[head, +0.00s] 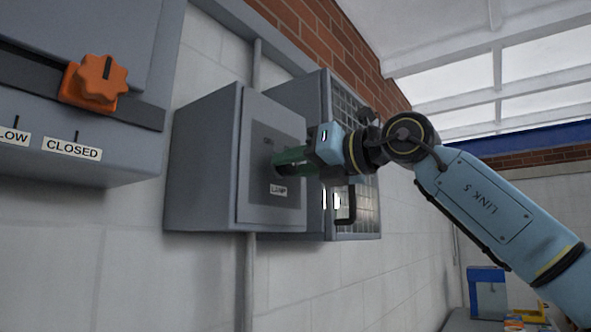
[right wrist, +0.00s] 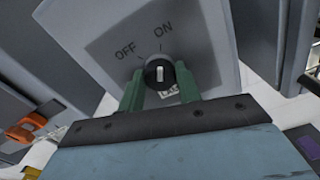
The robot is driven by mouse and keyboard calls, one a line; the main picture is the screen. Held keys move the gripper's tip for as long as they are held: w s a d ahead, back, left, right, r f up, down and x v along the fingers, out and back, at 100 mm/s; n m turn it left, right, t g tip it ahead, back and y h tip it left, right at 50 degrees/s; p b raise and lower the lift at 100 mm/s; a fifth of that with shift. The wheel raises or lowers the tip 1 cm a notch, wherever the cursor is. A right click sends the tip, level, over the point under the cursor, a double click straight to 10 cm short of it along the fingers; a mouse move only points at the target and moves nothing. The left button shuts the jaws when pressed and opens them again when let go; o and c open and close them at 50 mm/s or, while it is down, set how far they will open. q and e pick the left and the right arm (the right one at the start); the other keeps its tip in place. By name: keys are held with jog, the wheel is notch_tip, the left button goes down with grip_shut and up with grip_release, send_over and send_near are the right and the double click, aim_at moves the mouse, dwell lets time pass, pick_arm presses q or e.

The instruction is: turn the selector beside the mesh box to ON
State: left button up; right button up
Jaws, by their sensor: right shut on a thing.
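The selector (right wrist: 160,74) is a round black knob with a white pointer line, on the grey front plate of a box (head: 208,165). In the right wrist view its line points up, roughly at the mark under ON, with OFF to the left. My right gripper (right wrist: 160,88) has its green fingers on either side of the knob and is shut on it. In the head view the right gripper (head: 285,160) hides the knob. The mesh box (head: 345,105) is just to the right of the selector's box. My left gripper is not in view.
A larger grey cabinet at the left carries an orange knob (head: 98,80) and a CLOSED label (head: 73,147). A black handle (head: 346,206) stands out from the mesh box. A blue item (head: 487,290) is at the lower right. Bare white wall (head: 130,260) lies below the boxes.

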jog(key=shift+d+r+m, duration=0.1)
jog(key=shift+r+m, duration=0.05)
jog(key=shift+m, duration=0.15)
jog(key=o, duration=1)
jog(key=shift+c, duration=0.2)
jog(key=b+v, duration=0.4)
jog(key=v, duration=0.9)
jog(key=shift+s+d, duration=0.15)
